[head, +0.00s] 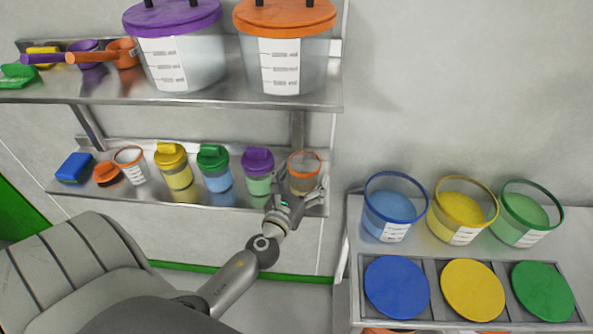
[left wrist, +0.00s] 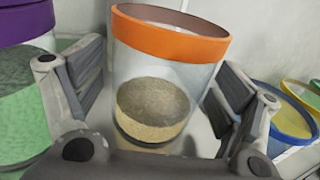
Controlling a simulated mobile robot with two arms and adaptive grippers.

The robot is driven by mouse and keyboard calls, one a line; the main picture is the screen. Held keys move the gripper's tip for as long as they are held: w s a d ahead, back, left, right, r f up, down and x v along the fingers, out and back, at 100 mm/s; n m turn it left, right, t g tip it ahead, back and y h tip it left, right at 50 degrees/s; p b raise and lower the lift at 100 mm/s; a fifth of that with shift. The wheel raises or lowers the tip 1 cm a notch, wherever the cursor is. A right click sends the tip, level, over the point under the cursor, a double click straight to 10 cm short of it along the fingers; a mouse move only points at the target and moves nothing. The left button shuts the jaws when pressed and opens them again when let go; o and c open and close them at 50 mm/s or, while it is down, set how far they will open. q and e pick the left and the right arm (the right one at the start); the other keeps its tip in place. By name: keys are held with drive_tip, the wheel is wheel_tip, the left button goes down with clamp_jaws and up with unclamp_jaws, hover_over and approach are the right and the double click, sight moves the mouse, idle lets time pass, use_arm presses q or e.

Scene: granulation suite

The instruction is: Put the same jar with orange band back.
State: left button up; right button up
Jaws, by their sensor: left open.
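A clear jar with an orange band (head: 304,171) stands at the right end of the lower wall shelf (head: 120,194). It is open at the top and holds a beige-grey powder, seen in the left wrist view (left wrist: 165,75). My left gripper (head: 297,200) is open, with its fingers on either side of the jar. In the left wrist view the fingers (left wrist: 160,100) appear spread with gaps to the jar wall. A second orange-banded jar (head: 130,164), with white label marks, stands farther left beside an orange lid (head: 107,174). My right gripper is out of view.
Jars with purple (head: 258,170), green (head: 214,168) and yellow (head: 173,165) lids stand in a row left of the jar. A blue sponge (head: 75,167) lies at the shelf's left. Large tubs (head: 285,60) fill the upper shelf. Blue, yellow and green buckets (head: 393,208) stand on the right bench.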

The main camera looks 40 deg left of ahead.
use_arm(q)
drive_tip(key=b+v, duration=0.4)
drive_tip(key=v, duration=0.8)
drive_tip(key=shift+b, duration=0.3)
drive_tip(key=shift+r, duration=0.1)
drive_tip(key=s+d+f+n+g+h, duration=0.1)
drive_tip(key=s+f+n+g, duration=0.3)
drive_tip(key=f, duration=0.8)
drive_tip(key=s+d+f+n+g, duration=0.15)
drive_tip(key=f+n, duration=0.35)
drive_tip(key=f, duration=0.6)
drive_tip(key=s+f+n+g+h, duration=0.1)
drive_tip(key=s+f+n+g, duration=0.3)
drive_tip(key=f, duration=0.8)
drive_tip(key=s+d+f+n+g+h, duration=0.1)
drive_tip(key=s+d+f+n+g, duration=0.1)
drive_tip(key=s+f+n, duration=0.7)
drive_tip(key=s+d+f+n+g+h, duration=0.1)
drive_tip(key=s+d+f+n+g, duration=0.1)
drive_tip(key=s+f+n+g, duration=0.3)
drive_tip(key=s+f+n, duration=0.4)
drive_tip(key=s+f, duration=0.1)
drive_tip(key=s, duration=0.3)
drive_tip(key=shift+s+f, duration=0.2)
drive_tip(key=shift+f, duration=0.05)
drive_tip(key=shift+d, duration=0.1)
